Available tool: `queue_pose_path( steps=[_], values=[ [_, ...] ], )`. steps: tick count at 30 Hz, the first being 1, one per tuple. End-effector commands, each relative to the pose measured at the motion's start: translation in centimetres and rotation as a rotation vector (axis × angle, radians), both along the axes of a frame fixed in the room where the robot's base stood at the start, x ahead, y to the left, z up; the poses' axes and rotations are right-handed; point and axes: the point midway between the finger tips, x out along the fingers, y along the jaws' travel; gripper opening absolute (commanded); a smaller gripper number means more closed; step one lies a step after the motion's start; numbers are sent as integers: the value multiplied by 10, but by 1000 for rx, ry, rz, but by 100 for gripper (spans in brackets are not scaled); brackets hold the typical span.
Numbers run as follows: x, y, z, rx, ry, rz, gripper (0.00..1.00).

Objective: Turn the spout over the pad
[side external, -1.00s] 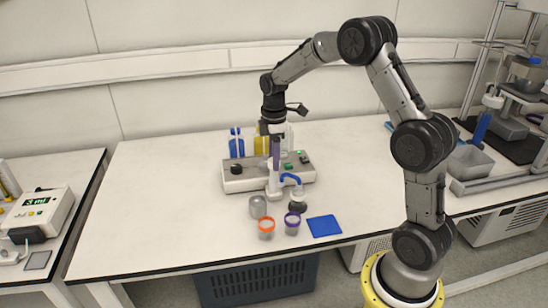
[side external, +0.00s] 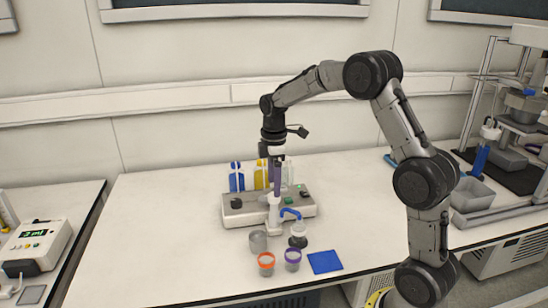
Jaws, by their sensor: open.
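The spout (side external: 290,212) is a short blue curved piece on the front of the white and grey reactor unit (side external: 240,215). It points to the right, above a pale round part with a dark base (side external: 298,238). The blue square pad (side external: 325,262) lies flat on the bench, in front and to the right of the spout, apart from it. My gripper (side external: 277,190) hangs downward just behind and left of the spout, over the reactor unit. Its fingers are open, small and partly merged with the unit behind, so contact cannot be told.
An orange-rimmed cup (side external: 266,264), a purple-rimmed cup (side external: 292,260) and a grey metal cup (side external: 258,242) stand near the front edge. Blue (side external: 236,178) and yellow (side external: 261,175) bottles stand behind the unit. The bench left of the unit is clear.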

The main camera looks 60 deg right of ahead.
Motion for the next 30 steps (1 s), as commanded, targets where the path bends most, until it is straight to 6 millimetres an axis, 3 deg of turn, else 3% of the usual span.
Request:
queue_pose_path(
  steps=[6,13,18,30],
  values=[
    [1,0,51,-1,-4,0,77],
    [1,0,87,-1,-3,1,77],
    [0,0,99,0,0,1,77],
    [1,4,103,-2,-5,10,77]
  ],
)
